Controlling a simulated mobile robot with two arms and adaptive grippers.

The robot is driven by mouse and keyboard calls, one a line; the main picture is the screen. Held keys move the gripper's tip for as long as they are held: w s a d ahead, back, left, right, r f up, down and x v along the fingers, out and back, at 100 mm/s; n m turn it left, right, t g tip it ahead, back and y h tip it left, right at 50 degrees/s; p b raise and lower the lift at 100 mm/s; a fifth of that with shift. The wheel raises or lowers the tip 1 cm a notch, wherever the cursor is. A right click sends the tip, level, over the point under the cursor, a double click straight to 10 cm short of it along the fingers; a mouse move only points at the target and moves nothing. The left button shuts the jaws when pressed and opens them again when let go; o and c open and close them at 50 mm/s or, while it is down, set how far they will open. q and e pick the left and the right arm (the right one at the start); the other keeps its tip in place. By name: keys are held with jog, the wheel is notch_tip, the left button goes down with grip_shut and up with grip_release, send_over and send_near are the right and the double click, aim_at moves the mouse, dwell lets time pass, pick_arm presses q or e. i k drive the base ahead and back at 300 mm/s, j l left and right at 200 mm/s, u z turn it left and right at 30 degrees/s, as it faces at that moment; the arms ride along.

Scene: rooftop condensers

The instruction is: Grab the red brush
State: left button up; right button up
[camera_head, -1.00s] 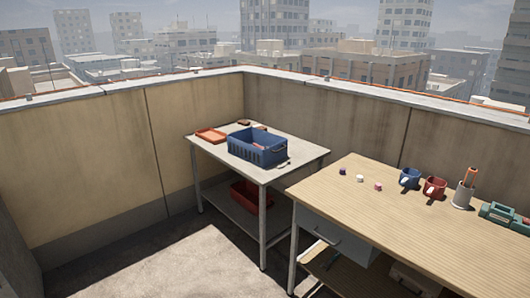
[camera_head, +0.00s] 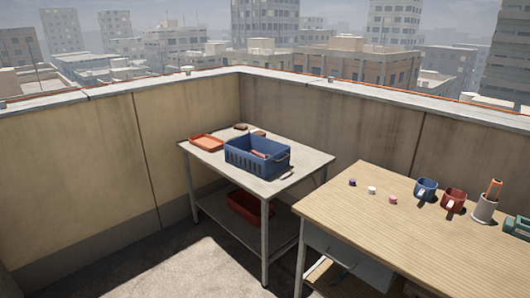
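I cannot make out a red brush for certain. A small reddish thing (camera_head: 259,154) lies inside the blue crate (camera_head: 246,162) on the small grey table; the crate wall partly hides it, and it is too small to identify. An orange-red thing (camera_head: 494,187) stands upright in a grey holder (camera_head: 484,210) on the wooden table at the right; I cannot tell what it is. Neither of my grippers is in view.
The grey table (camera_head: 302,162) also bears an orange tray (camera_head: 206,142) and brown pieces (camera_head: 241,126). A red bin (camera_head: 247,207) sits on its lower shelf. The wooden table (camera_head: 385,228) holds a blue mug (camera_head: 426,189), a red mug (camera_head: 453,201) and small caps (camera_head: 372,190). Floor at front left is clear.

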aim_at(267, 157)
jog(key=i+j, duration=0.45)
jog(key=i, duration=0.2)
jog(key=i+j+z, duration=0.15)
jog(key=i+j, duration=0.25)
jog(key=i, duration=0.3)
jog(key=i+j, duration=0.5)
jog(key=i, duration=0.15)
